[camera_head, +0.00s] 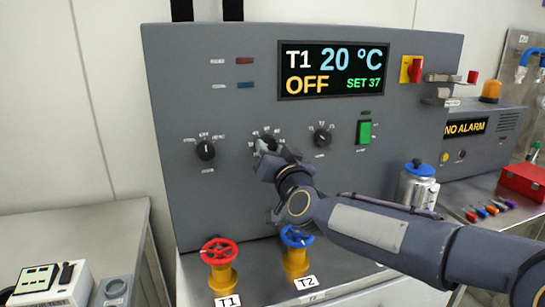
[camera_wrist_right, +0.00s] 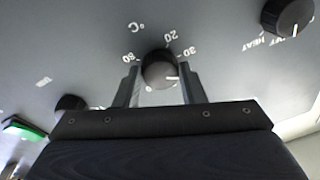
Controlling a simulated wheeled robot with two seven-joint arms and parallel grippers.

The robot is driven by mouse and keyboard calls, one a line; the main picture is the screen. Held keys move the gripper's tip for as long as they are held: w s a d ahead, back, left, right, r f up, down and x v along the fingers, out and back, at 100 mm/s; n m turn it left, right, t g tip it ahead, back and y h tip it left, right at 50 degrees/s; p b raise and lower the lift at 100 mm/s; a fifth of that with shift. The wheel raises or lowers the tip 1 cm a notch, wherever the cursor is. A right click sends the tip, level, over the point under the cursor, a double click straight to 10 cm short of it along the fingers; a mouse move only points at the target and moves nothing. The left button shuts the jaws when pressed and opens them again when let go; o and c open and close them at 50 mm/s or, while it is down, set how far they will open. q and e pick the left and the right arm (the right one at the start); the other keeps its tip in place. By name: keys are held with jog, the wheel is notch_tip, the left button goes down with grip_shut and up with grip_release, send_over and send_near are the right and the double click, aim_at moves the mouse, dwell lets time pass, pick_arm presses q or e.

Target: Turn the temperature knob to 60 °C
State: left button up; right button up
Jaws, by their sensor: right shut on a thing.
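The temperature knob (camera_wrist_right: 158,70) is a dark round knob on the grey control panel (camera_head: 190,110), with a °C mark and a scale whose figures include 20 and 30. My right gripper (camera_wrist_right: 160,84) has its two fingers on either side of the knob and is shut on it. In the head view my right gripper (camera_head: 264,148) reaches the middle of the panel and hides most of this knob. The knob's white pointer line faces right in the wrist view. The display (camera_head: 333,70) reads T1 20 °C, OFF, SET 37. My left gripper is not in view.
Another black knob (camera_head: 205,150) sits left of my gripper and one (camera_head: 321,138) sits right. A green switch (camera_head: 365,132) is farther right. Red (camera_head: 219,251) and blue (camera_head: 297,236) valve wheels stand below. A metal canister (camera_head: 417,188) stands near my right arm.

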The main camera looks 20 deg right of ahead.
jog(key=m+h+b, duration=0.1)
jog(key=m, duration=0.4)
jog(key=shift+a+f, duration=0.1)
jog(key=shift+a, duration=0.05)
jog(key=m+h, duration=0.1)
jog(key=m, duration=0.5)
jog(key=shift+b, duration=0.4)
jog(key=m, duration=0.3)
jog(key=m+h, duration=0.1)
jog(key=m, duration=0.2)
jog(key=shift+a+r+g, duration=0.1)
jog(key=shift+r+g, duration=0.1)
jog(key=shift+g, duration=0.2)
jog(key=m, duration=0.5)
jog(key=shift+r+g+b, duration=0.1)
jog(key=shift+g+b, duration=0.2)
jog(key=shift+b, duration=0.1)
jog(key=o, duration=1)
